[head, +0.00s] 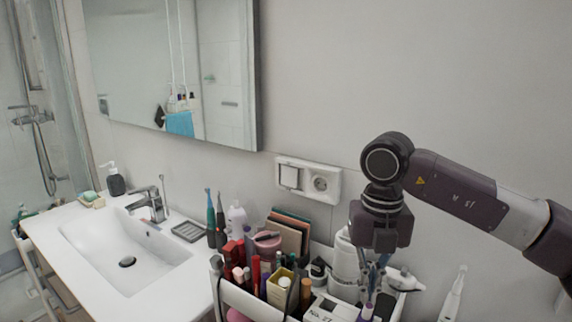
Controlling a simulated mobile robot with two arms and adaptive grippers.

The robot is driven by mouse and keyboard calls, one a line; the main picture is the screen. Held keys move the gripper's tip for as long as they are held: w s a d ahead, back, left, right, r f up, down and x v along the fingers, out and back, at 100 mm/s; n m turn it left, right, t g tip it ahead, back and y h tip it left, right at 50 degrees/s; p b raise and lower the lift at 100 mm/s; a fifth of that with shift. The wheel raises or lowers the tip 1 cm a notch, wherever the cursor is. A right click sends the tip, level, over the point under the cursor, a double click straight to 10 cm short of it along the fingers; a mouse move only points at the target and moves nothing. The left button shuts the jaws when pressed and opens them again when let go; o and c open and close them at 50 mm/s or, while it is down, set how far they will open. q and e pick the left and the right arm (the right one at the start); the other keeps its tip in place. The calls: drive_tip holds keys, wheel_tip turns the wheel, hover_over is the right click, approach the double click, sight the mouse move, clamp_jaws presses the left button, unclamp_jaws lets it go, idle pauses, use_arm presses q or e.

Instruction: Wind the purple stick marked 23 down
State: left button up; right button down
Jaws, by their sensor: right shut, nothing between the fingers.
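My right gripper (371,290) points down over the right part of the cosmetics cart (252,301). Its fingers look close together, shut with nothing held. A small stick with a pale and purple top (367,311) stands just below the fingertips, near the bottom edge of the head view. It may be the purple stick, but no 23 can be read on it and its lower part is cut off. Whether the fingertips touch it cannot be told. My left gripper is not in view.
Several lipsticks and tubes (256,272) crowd the cart left of the gripper. A white bottle (344,262) stands close behind it, and a white hair dryer (405,279) lies to its right. The sink (125,250) is at the left. The wall is close behind.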

drive_tip(key=shift+w+r+p, duration=0.25)
drive_tip(key=shift+r+p, duration=0.05)
drive_tip(key=shift+r, duration=0.15)
wheel_tip(320, 180, up, 5)
drive_tip(key=p, duration=0.3)
drive_tip(key=shift+r, duration=0.1)
